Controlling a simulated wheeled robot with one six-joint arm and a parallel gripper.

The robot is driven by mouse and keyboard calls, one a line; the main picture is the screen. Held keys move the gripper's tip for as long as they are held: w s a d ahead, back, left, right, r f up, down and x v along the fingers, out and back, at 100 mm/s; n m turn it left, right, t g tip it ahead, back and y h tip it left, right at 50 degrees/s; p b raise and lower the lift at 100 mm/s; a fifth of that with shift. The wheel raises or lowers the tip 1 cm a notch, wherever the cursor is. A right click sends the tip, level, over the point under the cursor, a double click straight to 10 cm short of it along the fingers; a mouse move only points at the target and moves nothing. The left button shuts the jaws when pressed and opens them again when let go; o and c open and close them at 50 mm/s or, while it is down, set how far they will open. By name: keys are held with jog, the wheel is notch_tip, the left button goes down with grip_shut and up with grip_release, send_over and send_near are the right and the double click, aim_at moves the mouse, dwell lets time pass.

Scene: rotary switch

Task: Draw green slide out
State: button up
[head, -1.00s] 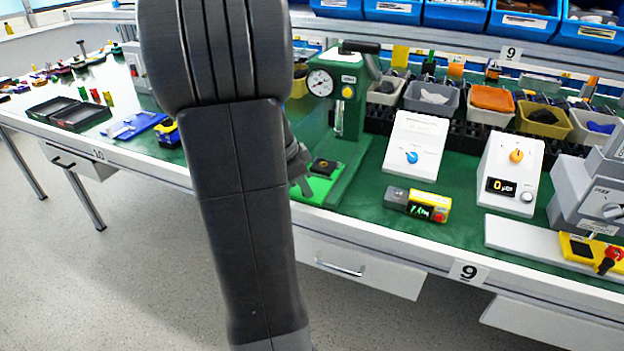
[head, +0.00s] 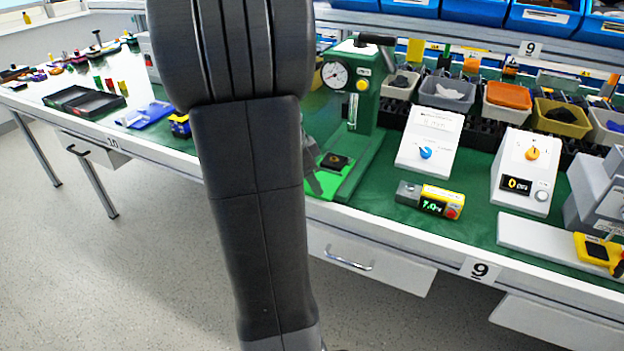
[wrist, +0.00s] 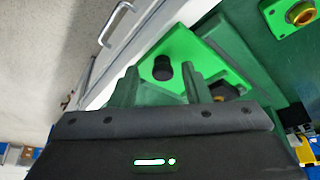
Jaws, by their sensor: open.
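The green slide (wrist: 178,45) is a bright green plate with a black knob (wrist: 162,68) near its front end. In the head view, the slide (head: 327,183) lies at the foot of a dark green press (head: 368,120), with a black square piece on it. My gripper (wrist: 160,84) is open, its two fingers apart on either side of the knob in the wrist view. Whether the fingers touch the knob or reach its depth, I cannot tell. In the head view my arm hides most of the gripper, and the knob cannot be made out.
A closed drawer (head: 370,262) with a metal handle is under the table edge. Floor in front is clear.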

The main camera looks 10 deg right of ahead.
jog(key=p+v, duration=0.2)
jog(key=v, duration=1.1)
jog(key=x, duration=0.4)
jog(key=b+x, duration=0.1)
jog(key=x, duration=0.8)
jog(key=shift+w+d+f+b, duration=0.2)
jog(key=shift+w+d+b, duration=0.15)
jog(key=shift+d+b, duration=0.05)
jog(key=shift+w+d, duration=0.2)
jog(key=shift+w, duration=0.2)
